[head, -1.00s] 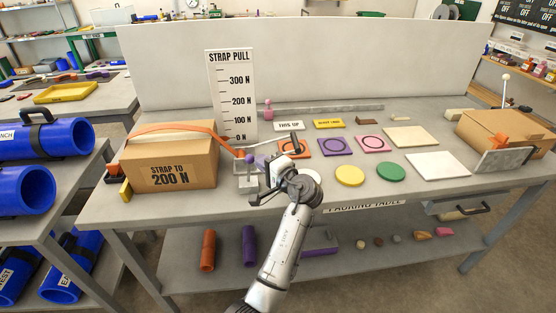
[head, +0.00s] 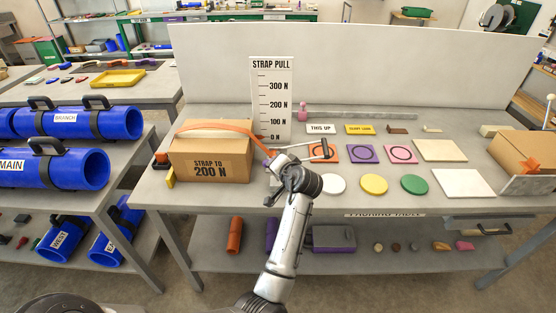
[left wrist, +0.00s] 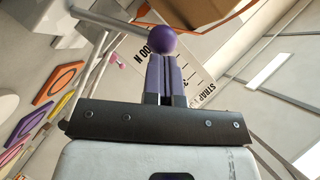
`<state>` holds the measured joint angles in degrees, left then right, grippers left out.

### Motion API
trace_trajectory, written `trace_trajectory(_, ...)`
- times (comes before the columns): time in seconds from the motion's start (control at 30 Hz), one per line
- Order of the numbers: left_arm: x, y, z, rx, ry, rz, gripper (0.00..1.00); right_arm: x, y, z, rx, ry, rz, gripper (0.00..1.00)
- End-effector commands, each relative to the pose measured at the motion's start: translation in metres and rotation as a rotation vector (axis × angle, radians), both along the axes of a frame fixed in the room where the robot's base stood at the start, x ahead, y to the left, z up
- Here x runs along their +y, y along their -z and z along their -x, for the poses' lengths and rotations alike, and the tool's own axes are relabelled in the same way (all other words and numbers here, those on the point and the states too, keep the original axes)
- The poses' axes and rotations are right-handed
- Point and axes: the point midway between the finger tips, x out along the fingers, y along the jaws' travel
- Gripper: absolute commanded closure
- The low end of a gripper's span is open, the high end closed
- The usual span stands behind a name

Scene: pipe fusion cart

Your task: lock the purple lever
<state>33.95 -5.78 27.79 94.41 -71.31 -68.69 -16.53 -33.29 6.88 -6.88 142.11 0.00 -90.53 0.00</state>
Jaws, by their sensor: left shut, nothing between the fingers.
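The purple lever's round knob (left wrist: 162,39) shows just beyond my left fingertips in the left wrist view. My left gripper (left wrist: 165,58) is shut and empty, its two fingers together. Whether the fingertips touch the knob I cannot tell. An orange strap (head: 222,126) runs over the box (head: 208,163) toward this spot. My right gripper is not in view.
A strap pull scale board (head: 271,98) stands behind the gripper. Coloured squares and discs, including a white disc (head: 333,184), cover the table's middle. Blue pipes (head: 75,171) lie on the left rack.

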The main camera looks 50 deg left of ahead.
Motion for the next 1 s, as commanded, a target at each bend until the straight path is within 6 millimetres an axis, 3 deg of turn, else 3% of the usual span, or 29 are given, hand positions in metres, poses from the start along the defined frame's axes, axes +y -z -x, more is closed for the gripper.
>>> trace_trajectory(0.67,-0.001,-0.003,-0.001,-0.007,-0.004,0.010,1.00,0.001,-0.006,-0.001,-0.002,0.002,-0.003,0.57)
trace_trajectory(0.9,-0.019,-0.028,-0.018,-0.010,-0.012,0.009,1.00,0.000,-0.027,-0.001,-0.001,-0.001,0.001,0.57)
trace_trajectory(1.0,-0.040,-0.030,-0.014,-0.011,-0.010,0.010,1.00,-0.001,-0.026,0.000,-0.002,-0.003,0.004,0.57)
